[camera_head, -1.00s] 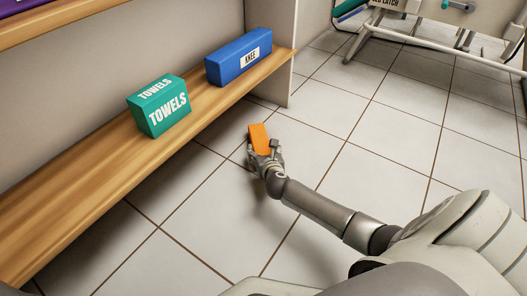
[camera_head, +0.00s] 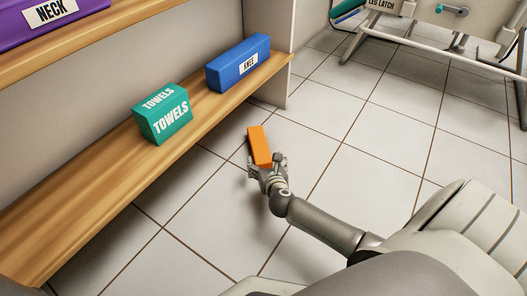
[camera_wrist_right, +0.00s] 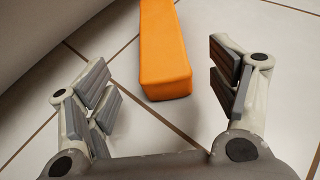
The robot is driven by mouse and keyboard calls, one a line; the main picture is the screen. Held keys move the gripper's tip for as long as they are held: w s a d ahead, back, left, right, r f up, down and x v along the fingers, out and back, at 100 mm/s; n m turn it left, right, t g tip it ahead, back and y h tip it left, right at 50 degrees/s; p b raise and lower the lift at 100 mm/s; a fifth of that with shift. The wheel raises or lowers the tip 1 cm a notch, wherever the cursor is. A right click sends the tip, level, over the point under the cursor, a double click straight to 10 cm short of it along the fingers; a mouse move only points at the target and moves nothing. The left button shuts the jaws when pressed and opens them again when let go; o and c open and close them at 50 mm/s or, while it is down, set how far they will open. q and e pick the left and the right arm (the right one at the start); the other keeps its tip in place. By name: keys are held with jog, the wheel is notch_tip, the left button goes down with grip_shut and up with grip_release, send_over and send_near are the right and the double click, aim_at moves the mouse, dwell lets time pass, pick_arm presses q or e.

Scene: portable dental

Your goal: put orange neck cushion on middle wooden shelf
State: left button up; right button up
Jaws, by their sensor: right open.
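The orange neck cushion (camera_head: 258,146), a plain long block, appears to lie on the tiled floor beside the shelf unit. My right gripper (camera_head: 266,164) is open at the cushion's near end. In the right wrist view the cushion (camera_wrist_right: 165,45) reaches between the spread fingers of the gripper (camera_wrist_right: 160,72), with a gap on both sides. A wooden shelf (camera_head: 75,205) runs along the left, and a higher wooden shelf (camera_head: 85,48) shows at the top left. I cannot tell from this view which is the middle one. My left gripper is out of view.
A green towels box (camera_head: 163,115) and a blue knee box (camera_head: 238,63) stand on the lower shelf. A purple box labelled neck (camera_head: 95,10) is on the higher shelf. A metal-framed piece of equipment (camera_head: 420,30) stands at the back right. Floor around the cushion is clear.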

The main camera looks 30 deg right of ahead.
jog(key=p+v, duration=0.2)
jog(key=v, duration=0.3)
jog(key=shift+w, duration=0.1)
